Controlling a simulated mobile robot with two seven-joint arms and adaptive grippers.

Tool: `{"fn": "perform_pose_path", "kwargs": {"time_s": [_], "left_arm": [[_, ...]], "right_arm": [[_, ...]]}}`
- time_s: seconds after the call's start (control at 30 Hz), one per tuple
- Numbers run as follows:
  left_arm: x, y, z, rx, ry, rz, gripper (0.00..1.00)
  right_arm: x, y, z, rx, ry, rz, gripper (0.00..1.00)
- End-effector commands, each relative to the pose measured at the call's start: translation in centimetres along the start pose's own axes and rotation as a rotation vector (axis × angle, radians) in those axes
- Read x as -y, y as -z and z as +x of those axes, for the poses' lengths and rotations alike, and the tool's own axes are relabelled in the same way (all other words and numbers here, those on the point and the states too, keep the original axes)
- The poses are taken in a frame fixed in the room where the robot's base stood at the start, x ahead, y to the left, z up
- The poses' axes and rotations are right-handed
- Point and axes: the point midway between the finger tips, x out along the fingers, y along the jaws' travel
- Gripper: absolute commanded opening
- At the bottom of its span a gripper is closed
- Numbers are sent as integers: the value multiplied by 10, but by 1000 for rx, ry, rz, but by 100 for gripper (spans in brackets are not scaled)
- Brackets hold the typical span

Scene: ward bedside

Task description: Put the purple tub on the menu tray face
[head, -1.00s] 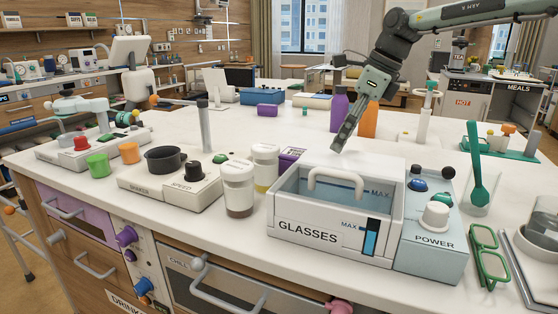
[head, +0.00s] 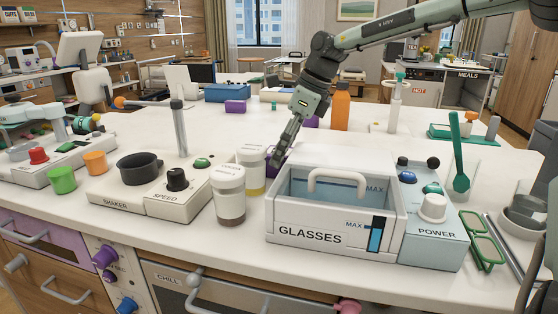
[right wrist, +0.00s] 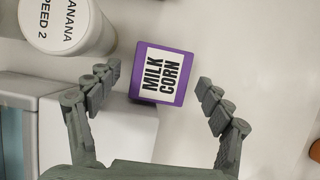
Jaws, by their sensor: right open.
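The purple tub is a small block labelled MILK CORN in the right wrist view (right wrist: 162,74). In the head view only a bit of the purple tub (head: 270,152) shows, behind the white-lidded jars and by my fingers. My right gripper (right wrist: 157,76) is open, one finger on each side of the tub with gaps visible; in the head view the right gripper (head: 276,156) points down behind the GLASSES box. I cannot make out a menu tray for certain. My left gripper is not in view.
The GLASSES box (head: 310,222) with a loop handle stands right of the tub. Two white-lidded jars (head: 229,184) (head: 251,158) stand close on its left. Another purple box (head: 235,106) and an orange bottle (head: 341,108) stand farther back. The white table between is mostly clear.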

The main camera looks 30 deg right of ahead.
Motion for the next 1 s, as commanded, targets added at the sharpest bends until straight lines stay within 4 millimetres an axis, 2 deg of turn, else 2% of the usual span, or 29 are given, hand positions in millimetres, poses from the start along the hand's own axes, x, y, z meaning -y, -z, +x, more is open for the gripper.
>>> {"fn": "perform_pose_path", "kwargs": {"time_s": [0.13,0.43,0.9,1.0], "left_arm": [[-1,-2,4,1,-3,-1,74],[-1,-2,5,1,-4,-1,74],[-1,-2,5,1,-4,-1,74],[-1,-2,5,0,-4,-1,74]], "right_arm": [[-1,0,18,-3,-2,0,79],[0,0,22,1,1,0,78],[0,0,22,0,0,0,20],[0,-1,22,2,1,0,18]]}}
